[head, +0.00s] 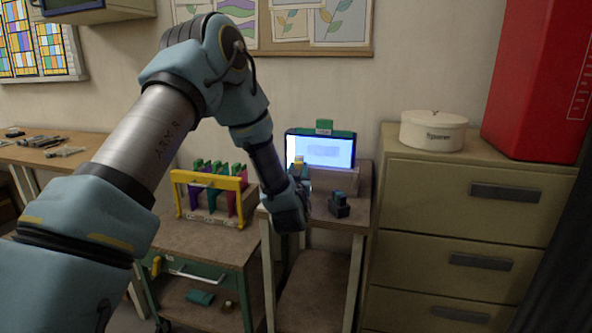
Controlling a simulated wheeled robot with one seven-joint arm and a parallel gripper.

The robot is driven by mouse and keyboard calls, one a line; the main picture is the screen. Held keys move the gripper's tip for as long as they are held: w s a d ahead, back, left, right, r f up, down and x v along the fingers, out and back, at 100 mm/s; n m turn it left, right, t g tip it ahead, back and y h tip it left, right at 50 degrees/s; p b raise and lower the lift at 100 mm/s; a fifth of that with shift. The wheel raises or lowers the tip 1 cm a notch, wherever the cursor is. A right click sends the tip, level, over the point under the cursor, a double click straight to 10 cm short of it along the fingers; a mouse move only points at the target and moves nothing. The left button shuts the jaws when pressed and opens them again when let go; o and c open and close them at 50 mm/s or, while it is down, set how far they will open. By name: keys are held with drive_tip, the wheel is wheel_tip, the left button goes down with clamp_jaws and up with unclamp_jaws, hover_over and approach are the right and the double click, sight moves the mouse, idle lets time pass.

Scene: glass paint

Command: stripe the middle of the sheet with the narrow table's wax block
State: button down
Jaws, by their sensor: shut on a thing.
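My gripper (301,175) is over the narrow table (345,224), in front of the left part of a lit pale sheet (335,152). It is shut on a small block (298,160) with a yellowish top, mostly hidden by the gripper and wrist. Whether the block touches the sheet cannot be told from here. The sheet stands upright in a dark frame with a green clip on its top edge. A faint greyish patch shows near its middle. A small dark holder (340,206) stands on the table, right of my gripper.
A yellow rack (210,180) with purple and green pieces stands on the wider table at left. A filing cabinet (460,215) stands close on the right, bearing a round cream tin (433,131) and a tall red container (540,80). Tools lie on the far-left bench.

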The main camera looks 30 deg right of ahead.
drive_tip(key=shift+w+d, duration=0.15)
drive_tip(key=shift+w, duration=0.1)
drive_tip(key=shift+w+d+r+m+g+h, duration=0.1)
drive_tip(key=shift+w+d+m+g+h, duration=0.3)
drive_tip(key=shift+w+d, duration=0.4)
drive_tip(key=shift+w+d+r+m+g+h, duration=0.1)
drive_tip(key=shift+w+d+m+g+h, duration=0.15)
drive_tip(key=shift+w+d+g, duration=0.55)
drive_tip(key=shift+w+d+r+m+g+h, duration=0.1)
drive_tip(key=shift+w+d+m+g+h, duration=0.2)
drive_tip(key=shift+w, duration=0.9)
drive_tip(key=shift+b+x, duration=0.55)
drive_tip(key=shift+x, duration=0.5)
drive_tip(key=shift+d, duration=0.1)
